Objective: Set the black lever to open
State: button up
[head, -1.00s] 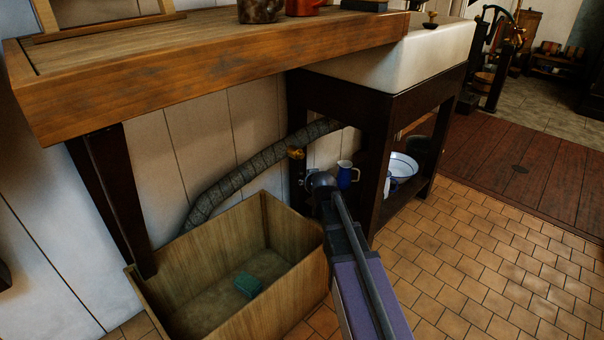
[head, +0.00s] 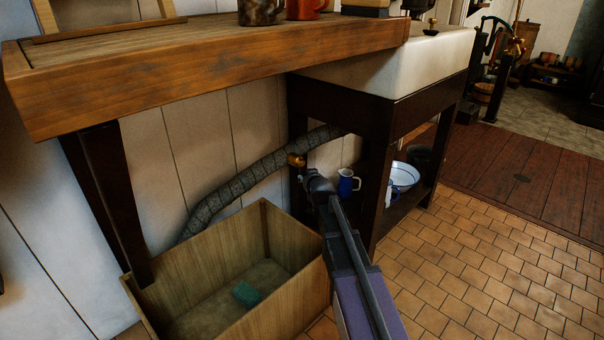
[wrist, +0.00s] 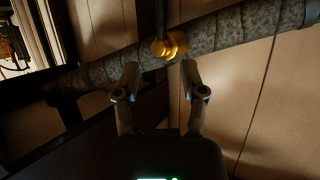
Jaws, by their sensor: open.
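A brass valve fitting (wrist: 168,47) sits on a grey wrapped pipe (wrist: 215,33) in the wrist view. A thin dark bar, which looks like the black lever (wrist: 160,16), rises from the fitting to the picture's top edge. My gripper (wrist: 160,80) is open and empty, its two fingertips just below the fitting, apart from the lever. In the head view the brass fitting (head: 297,160) shows on the pipe beside the dark sink leg, just above the end of my arm. I cannot make out the lever or the fingertips clearly there.
A wooden bin (head: 185,265) with a small green block (head: 246,294) stands below the pipe. The wooden counter (head: 200,75) overhangs it. A sink stand (head: 375,200) with a blue mug (head: 345,184) and white basin (head: 404,176) is close right. Tiled floor (head: 480,265) is clear.

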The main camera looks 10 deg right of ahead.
aim_at(302, 172)
jog(key=b+x, duration=0.4)
jog(key=x, duration=0.8)
jog(key=shift+w+f+b, duration=0.2)
jog(key=shift+w+b, duration=0.05)
jog(key=shift+b, duration=0.05)
grip_shut()
